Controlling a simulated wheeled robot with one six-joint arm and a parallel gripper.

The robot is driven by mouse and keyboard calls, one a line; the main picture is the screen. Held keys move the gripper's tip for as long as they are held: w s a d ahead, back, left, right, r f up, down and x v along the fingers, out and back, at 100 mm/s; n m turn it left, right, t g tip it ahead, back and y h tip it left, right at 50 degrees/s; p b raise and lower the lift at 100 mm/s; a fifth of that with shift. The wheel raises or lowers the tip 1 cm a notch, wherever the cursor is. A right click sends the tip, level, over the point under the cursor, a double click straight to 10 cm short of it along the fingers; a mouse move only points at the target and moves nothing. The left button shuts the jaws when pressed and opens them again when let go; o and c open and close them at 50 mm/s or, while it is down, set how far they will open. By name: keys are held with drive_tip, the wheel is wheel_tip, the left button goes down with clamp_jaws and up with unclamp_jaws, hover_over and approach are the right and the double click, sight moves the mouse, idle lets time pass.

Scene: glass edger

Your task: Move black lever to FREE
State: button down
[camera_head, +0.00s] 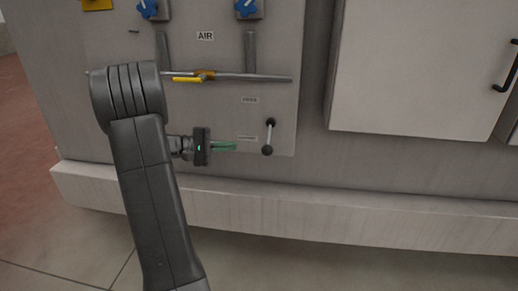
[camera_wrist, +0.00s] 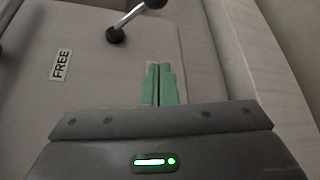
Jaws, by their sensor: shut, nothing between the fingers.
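The black lever (camera_head: 269,138) is on the lower right of the grey panel. It has a dark pivot at the top, a pale rod and a black ball knob at the bottom, so it hangs down. In the wrist view the lever (camera_wrist: 134,17) is at the top, its knob partly cut off. The FREE label (camera_head: 250,100) is above and left of the lever; it reads sideways in the wrist view (camera_wrist: 61,65). My gripper (camera_head: 235,146) is left of the knob, apart from it. Its green fingers (camera_wrist: 158,84) are shut and empty.
A second label (camera_head: 247,138), too small to read, is left of the lever. A horizontal bar (camera_head: 255,77) with a yellow handle (camera_head: 188,79) crosses the panel above. A pale ledge (camera_head: 300,212) runs below. A cabinet door (camera_head: 410,70) is at right.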

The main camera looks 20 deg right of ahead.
sight(268, 143)
drive_tip(key=d, duration=0.3)
drive_tip(key=d+f, duration=0.1)
drive_tip(key=d, duration=0.2)
drive_tip(key=s+d, duration=0.1)
drive_tip(key=d, duration=0.2)
drive_tip(key=shift+d+f+b, duration=0.4)
drive_tip(key=s, duration=0.1)
drive_tip(key=s+a+r, duration=0.1)
drive_tip(key=s, duration=0.1)
drive_tip(key=shift+s+a+r, duration=0.15)
drive_tip(key=shift+r, duration=0.1)
